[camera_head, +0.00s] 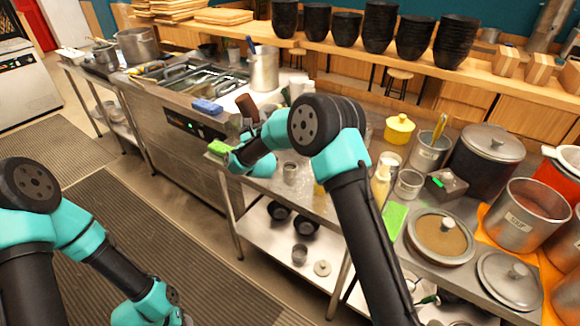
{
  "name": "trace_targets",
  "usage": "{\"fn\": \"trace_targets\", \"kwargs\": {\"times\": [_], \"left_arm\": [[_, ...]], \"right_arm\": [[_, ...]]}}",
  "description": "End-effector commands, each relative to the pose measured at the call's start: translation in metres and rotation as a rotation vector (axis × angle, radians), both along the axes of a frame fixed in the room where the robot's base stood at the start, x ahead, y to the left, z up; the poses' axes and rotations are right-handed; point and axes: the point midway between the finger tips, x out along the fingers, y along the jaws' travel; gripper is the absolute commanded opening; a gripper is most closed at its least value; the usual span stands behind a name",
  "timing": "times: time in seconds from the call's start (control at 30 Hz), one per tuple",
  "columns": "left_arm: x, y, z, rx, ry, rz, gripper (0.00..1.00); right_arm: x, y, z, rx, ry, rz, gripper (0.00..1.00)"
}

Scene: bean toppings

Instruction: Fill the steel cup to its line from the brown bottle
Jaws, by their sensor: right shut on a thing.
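My right arm reaches left across the steel counter. Its gripper (251,131) is small and partly hidden by my own wrist. It is shut on the brown bottle (247,107), whose upper part shows above my wrist. A small steel cup (290,173) stands upright on the counter, below and to the right of my right wrist and apart from the bottle. Its line and the level inside it are too small to tell. My left arm is low at the left, with its wrist at the bottom edge. Its gripper does not show.
A tall steel pot (264,70) stands behind. The counter's front edge is close to the cup.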

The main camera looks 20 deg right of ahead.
Motion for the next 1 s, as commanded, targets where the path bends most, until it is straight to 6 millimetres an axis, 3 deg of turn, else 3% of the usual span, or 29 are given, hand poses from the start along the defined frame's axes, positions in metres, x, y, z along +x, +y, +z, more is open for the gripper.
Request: {"fn": "trace_targets", "kwargs": {"times": [0.47,1.0], "left_arm": [[0.000,0.000,0.000,0.000,0.000,0.000,0.43],[0.000,0.000,0.000,0.000,0.000,0.000,0.43]], "right_arm": [[-0.002,-0.002,0.000,0.000,-0.001,0.000,0.54],[-0.037,-0.031,-0.014,0.000,0.000,0.001,0.54]]}}
